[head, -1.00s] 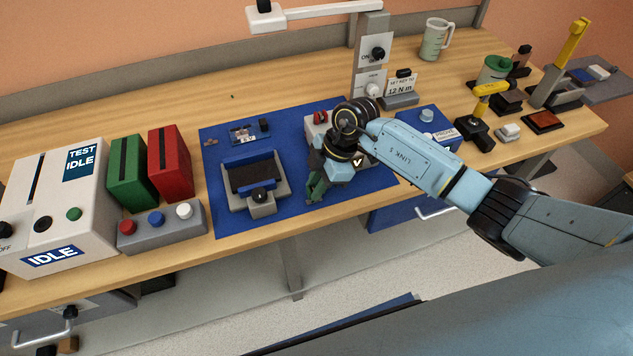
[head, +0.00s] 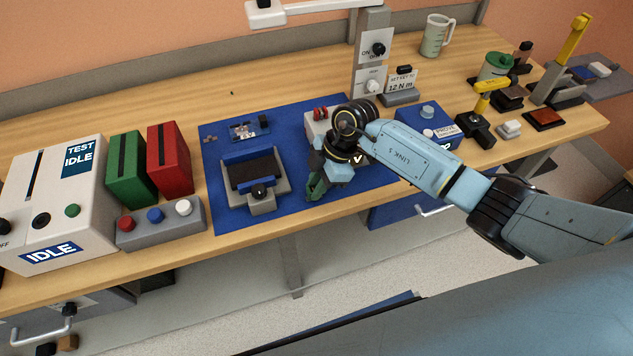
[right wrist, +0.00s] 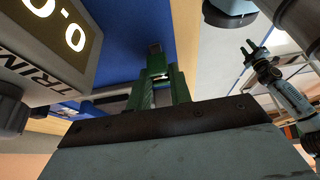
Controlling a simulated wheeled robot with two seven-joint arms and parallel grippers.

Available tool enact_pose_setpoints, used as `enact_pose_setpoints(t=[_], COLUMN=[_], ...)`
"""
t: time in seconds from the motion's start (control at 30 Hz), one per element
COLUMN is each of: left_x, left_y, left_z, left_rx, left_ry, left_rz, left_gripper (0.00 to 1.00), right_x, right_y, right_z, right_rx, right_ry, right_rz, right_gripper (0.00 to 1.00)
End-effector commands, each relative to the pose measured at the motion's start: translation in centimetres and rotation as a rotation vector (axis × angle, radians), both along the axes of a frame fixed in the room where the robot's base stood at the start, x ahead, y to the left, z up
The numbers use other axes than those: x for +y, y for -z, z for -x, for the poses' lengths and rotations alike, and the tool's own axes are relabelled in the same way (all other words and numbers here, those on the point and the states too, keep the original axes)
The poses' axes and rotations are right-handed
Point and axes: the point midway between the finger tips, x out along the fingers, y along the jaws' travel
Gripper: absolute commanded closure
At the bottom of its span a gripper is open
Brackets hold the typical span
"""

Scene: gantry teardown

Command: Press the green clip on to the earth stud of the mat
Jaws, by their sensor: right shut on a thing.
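My right gripper (head: 314,190) is low over the front right part of the blue mat (head: 231,223). In the right wrist view its two green fingers (right wrist: 161,88) are shut on a small dark green piece, the green clip (right wrist: 155,50), which juts out past the fingertips. The mat fills the area behind it there. I cannot tell whether the clip touches the mat. I cannot make out the earth stud; the gripper may hide it. My left gripper (right wrist: 256,52) shows at the right of the right wrist view, its prongs apart and empty, away from the mat.
A grey cradle with a dark block (head: 252,178) stands on the mat left of my right gripper. A white box with red knobs (head: 318,122) is close behind it. A blue box (head: 428,128) stands to the right. The table's front edge is just in front.

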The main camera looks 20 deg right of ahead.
Motion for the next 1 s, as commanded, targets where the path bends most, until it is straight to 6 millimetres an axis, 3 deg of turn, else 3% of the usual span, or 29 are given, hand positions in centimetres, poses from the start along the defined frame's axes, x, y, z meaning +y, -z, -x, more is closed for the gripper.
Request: enact_pose_setpoints(t=[0.67,0.7,0.9,1.0], left_x=[0.0,0.0,0.0,0.0], left_y=[0.6,0.6,0.5,0.5], left_z=[0.0,0.0,0.0,0.0], left_rx=[0.0,0.0,0.0,0.0], left_ry=[0.0,0.0,0.0,0.0], left_rz=[0.0,0.0,0.0,0.0], left_gripper=[0.64,0.64,0.64,0.64], right_x=[0.0,0.0,0.0,0.0], right_y=[1.1,1.1,1.0,1.0], right_z=[0.1,0.1,0.0,0.0], right_rx=[0.002,0.002,0.001,0.001], right_ry=[-0.001,-0.001,0.0,0.0], right_rz=[0.001,0.001,0.001,0.0], right_gripper=[1.0,0.78,0.54,0.54])
